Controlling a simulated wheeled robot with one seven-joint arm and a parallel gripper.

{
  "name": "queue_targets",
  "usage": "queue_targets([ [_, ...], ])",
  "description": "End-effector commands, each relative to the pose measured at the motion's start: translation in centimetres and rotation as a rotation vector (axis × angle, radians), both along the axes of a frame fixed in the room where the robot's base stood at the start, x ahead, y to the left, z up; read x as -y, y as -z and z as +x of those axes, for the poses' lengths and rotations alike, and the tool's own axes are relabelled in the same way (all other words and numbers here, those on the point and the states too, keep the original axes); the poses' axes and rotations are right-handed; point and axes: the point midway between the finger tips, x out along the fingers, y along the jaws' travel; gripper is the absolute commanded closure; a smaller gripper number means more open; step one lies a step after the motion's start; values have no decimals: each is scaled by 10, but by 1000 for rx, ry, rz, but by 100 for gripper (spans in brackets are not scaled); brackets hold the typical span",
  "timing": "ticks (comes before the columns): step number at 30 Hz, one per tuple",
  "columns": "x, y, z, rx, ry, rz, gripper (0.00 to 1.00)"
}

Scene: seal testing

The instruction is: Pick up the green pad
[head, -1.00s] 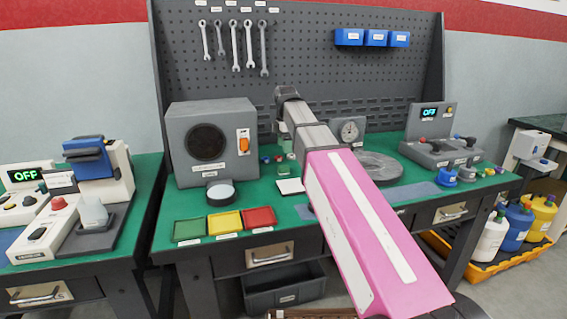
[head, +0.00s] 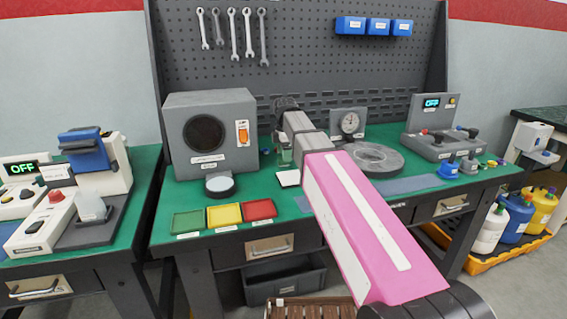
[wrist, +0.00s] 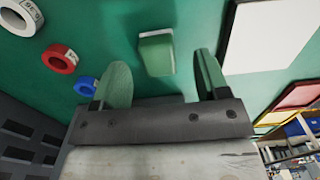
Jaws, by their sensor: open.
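The green pad (wrist: 155,54) is a small green block with a pale side face, lying on the green bench top in the wrist view. My gripper (wrist: 160,62) is open, with one green finger to the left of the pad and one to the right. The pad shows between and slightly beyond the fingertips, and no contact shows. In the head view my gripper (head: 285,152) is low over the bench beside the grey box, small and partly hidden by the arm; I cannot pick out the pad there.
A white square (wrist: 273,42) lies right of the pad. Blue (wrist: 86,85), red (wrist: 60,58) and white (wrist: 20,17) rings lie to the left. The grey speaker-like box (head: 211,134) stands left of my gripper, a dial gauge (head: 349,124) to the right. Green, yellow and red trays (head: 225,215) are at the front.

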Motion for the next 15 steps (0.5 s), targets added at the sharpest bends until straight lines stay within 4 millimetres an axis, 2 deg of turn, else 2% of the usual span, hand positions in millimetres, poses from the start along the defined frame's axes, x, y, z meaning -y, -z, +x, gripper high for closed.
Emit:
queue_targets([
  [6, -1, 27, 2, -2, 0, -1, 32],
  [14, -1, 30, 2, -1, 0, 0, 32],
  [15, -1, 30, 2, -1, 0, 0, 42],
])
